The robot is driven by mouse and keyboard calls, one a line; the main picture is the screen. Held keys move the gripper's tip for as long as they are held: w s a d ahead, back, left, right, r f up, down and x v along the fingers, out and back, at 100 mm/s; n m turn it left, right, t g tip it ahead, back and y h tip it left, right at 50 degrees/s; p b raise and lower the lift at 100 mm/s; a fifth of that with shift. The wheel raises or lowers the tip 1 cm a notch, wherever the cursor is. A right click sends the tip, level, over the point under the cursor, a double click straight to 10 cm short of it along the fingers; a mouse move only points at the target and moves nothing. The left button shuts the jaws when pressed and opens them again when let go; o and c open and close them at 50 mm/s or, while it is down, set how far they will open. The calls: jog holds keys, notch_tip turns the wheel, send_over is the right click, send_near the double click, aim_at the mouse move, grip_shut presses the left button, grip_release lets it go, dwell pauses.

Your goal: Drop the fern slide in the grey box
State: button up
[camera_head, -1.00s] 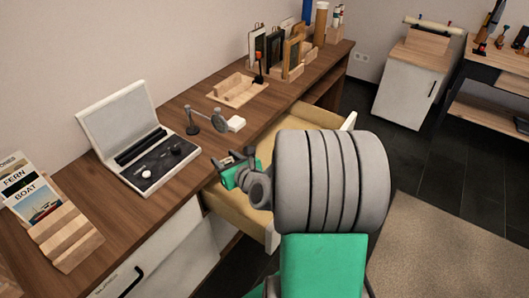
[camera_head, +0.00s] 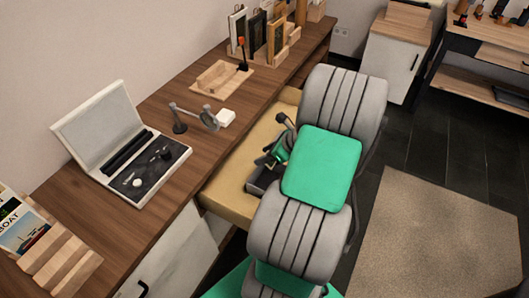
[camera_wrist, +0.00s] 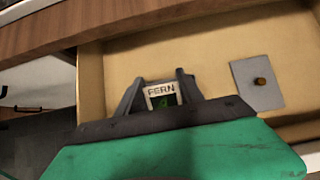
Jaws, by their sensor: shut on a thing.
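The fern slide (camera_wrist: 161,96) is a small piece with a white "FERN" label and a green picture, seen in the wrist view. My gripper (camera_wrist: 160,78) is shut on it, with one dark finger on each side. In the head view my gripper (camera_head: 272,160) is over the open drawer (camera_head: 228,196), largely hidden by my arm. A flat grey square with a brown knob (camera_wrist: 259,84) lies in the drawer, right of the slide in the wrist view; I cannot tell whether it is the grey box or its lid. A dark grey shape beside my gripper in the head view is unclear.
The drawer's wooden front and walls surround my gripper.

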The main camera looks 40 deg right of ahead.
notch_tip(320, 180, down, 12)
jog(key=b, duration=0.6)
jog(key=shift+f, duration=0.2)
jog(key=o, duration=1.6)
jog(key=shift+r, duration=0.1)
notch_tip(320, 180, up, 9)
jog(key=p, duration=0.9)
dwell(0.7)
